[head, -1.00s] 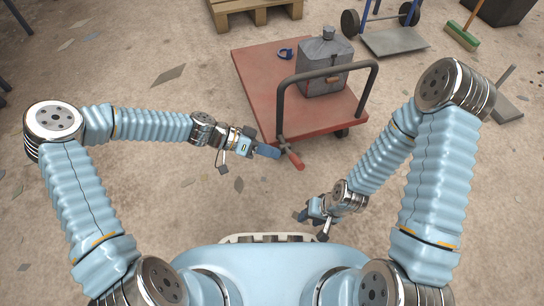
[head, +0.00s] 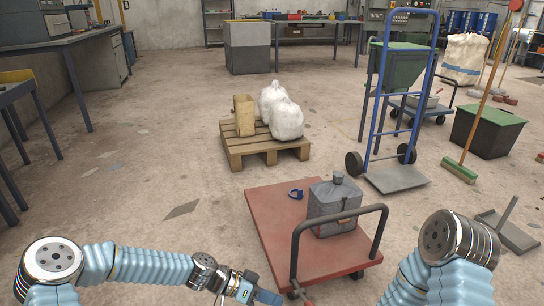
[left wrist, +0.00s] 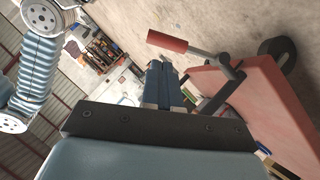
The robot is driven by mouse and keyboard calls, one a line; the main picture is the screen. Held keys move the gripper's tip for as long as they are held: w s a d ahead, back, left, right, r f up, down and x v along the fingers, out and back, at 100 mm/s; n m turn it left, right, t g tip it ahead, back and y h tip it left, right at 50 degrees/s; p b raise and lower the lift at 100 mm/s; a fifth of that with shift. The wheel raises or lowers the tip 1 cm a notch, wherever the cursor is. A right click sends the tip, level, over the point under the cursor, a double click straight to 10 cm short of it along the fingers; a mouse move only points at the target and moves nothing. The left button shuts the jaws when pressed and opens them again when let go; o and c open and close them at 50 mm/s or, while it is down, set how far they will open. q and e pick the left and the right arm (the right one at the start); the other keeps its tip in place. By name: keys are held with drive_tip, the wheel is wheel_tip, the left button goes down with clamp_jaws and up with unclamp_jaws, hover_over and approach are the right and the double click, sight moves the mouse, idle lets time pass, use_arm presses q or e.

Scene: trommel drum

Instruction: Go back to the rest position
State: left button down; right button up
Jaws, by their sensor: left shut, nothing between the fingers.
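My left gripper (head: 268,297) is at the bottom edge of the head view, in front of the red cart's near left corner. It is shut and empty. Its closed fingers (left wrist: 166,86) show in the left wrist view. The red flatbed cart (head: 272,217) has a dark push bar and carries a grey metal can (head: 333,206) and a small blue ring (head: 296,193). A lever with a red grip (left wrist: 167,41) shows beyond the fingers in the left wrist view, apart from them. My right arm shows at the lower right of the head view; its gripper is out of frame.
A wooden pallet (head: 236,154) with white sacks (head: 286,119) stands behind the cart. A blue hand truck (head: 411,96), a green-lidded bin (head: 487,131) and a broom (head: 459,171) are at the right. A workbench (head: 62,45) is at the left.

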use_arm(q)
drive_tip(key=s+a+f+n+y, duration=0.4)
drive_tip(key=s+f+n+y, duration=0.15)
drive_tip(key=s+f, duration=0.45)
drive_tip(key=s+a+f+n+t+y, duration=0.25)
drive_tip(key=s+a+f+n, duration=0.35)
drive_tip(key=a, duration=0.3)
wheel_tip(320, 180, up, 13)
drive_tip(key=d+p, duration=0.1)
drive_tip(key=p, duration=1.1)
drive_tip(key=shift+w+d+g, duration=0.2)
drive_tip(key=shift+g, duration=0.25)
drive_tip(key=shift+f+n, duration=0.1)
drive_tip(key=shift+n, duration=0.15)
drive_tip(key=shift+d, duration=0.1)
